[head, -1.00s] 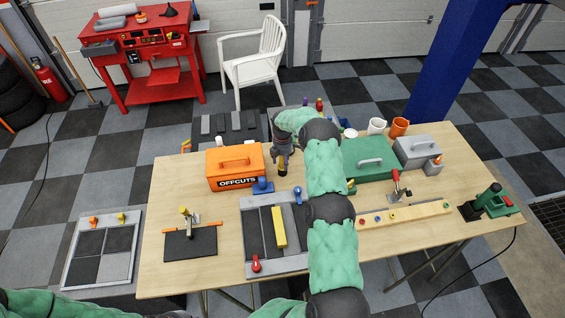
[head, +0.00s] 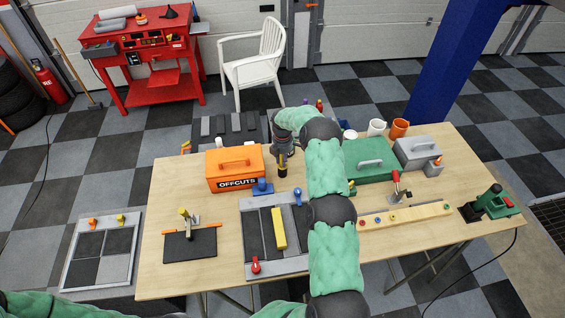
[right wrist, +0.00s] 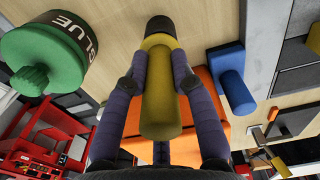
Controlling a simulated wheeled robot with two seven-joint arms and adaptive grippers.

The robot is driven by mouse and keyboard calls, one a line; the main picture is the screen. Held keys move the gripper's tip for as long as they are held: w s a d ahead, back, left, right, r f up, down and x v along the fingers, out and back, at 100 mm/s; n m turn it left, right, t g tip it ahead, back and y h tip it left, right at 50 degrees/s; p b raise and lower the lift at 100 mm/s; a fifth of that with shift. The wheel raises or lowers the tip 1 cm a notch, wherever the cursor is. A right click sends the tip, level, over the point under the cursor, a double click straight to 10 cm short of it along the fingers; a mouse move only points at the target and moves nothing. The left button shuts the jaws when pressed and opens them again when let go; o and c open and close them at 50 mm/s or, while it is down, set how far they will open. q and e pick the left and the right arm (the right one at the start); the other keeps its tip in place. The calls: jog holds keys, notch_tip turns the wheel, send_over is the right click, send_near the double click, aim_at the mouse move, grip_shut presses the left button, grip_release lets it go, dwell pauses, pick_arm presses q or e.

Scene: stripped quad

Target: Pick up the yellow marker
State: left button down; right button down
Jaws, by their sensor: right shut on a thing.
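The yellow marker (right wrist: 160,85) is between the two purple fingers of my right gripper (right wrist: 155,90) in the right wrist view. The fingers are closed against its sides, and its black end (right wrist: 159,26) points away from the wrist toward the wooden table. In the head view my right gripper (head: 283,157) points down just right of the orange offcuts box, with the marker (head: 282,163) showing below it. I cannot tell whether the black end touches the table. My left gripper is out of view; only a green sleeve shows at the bottom left.
The orange box (head: 222,183) stands close left of the gripper, with a blue clamp (head: 263,187) in front. A green glue bottle (right wrist: 38,52) is nearby in the wrist view. A green case (head: 370,173) is right of my arm. A grey-framed tray (head: 276,268) lies nearer.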

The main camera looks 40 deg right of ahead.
jog(key=s+a+r+b, duration=0.2)
jog(key=s+a+r, duration=0.5)
jog(key=a+r, duration=0.4)
jog(key=shift+a+r+b, duration=0.3)
jog(key=shift+a+r, duration=0.05)
jog(key=shift+a, duration=0.25)
jog(key=shift+s+f, duration=0.1)
